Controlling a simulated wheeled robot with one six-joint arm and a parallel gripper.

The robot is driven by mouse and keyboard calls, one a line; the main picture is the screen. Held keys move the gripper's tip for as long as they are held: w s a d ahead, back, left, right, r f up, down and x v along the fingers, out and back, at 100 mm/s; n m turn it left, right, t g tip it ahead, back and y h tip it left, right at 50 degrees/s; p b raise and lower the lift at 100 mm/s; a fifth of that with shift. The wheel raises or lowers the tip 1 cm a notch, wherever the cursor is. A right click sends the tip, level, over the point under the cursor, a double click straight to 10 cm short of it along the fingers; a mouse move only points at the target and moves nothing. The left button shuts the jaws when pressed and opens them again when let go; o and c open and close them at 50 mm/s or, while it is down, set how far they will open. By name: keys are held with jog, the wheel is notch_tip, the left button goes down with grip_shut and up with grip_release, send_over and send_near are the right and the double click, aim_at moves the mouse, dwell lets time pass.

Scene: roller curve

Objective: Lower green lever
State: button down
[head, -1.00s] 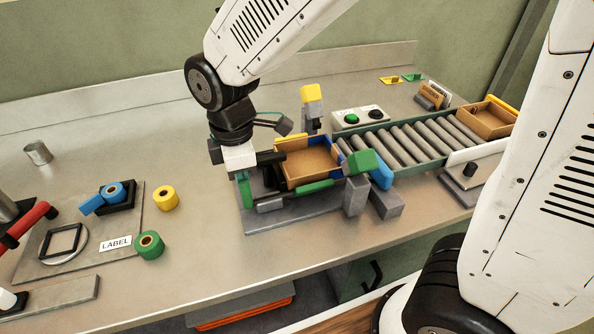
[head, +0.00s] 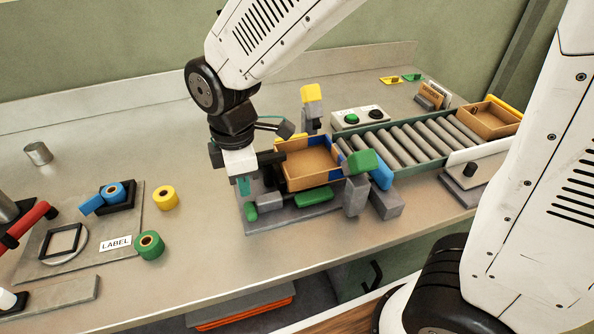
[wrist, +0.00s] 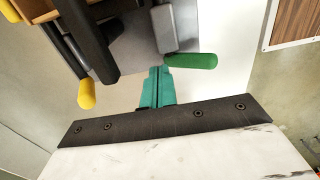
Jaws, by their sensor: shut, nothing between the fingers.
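The green lever (head: 250,212) is at the left front of the grey fixture plate (head: 290,224) in the head view, low beside a grey block. In the wrist view the green lever (wrist: 190,61) lies sideways from its grey mount, just beyond my fingertips. My gripper (head: 243,187) is shut and empty, its teal fingers pointing down just above the lever. It also shows in the wrist view (wrist: 157,85). I cannot tell whether the fingers touch the lever. A brown tray (head: 308,182) sits in the fixture to the right of my gripper.
A yellow-capped post (head: 312,93) stands behind the tray. A green block (head: 361,160) and a blue one (head: 381,174) stand right of it. The roller conveyor (head: 410,140) runs to the right. Tape rolls, including a green one (head: 149,244), lie left. The bench front is clear.

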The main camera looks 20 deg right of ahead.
notch_tip(320, 180, up, 9)
jog(key=w, duration=0.1)
dwell(0.9)
jog(key=shift+w, duration=0.1)
dwell(0.6)
jog(key=s+d+r+m, duration=0.1)
jog(key=s+d+m, duration=0.7)
jog(key=d, duration=0.2)
jog(key=s+d+r+m+t, duration=0.1)
jog(key=s+d+m, duration=0.7)
jog(key=d+m, duration=0.1)
jog(key=shift+d+r+m, duration=0.2)
jog(key=shift+d+m, duration=0.1)
jog(key=shift+d, duration=0.6)
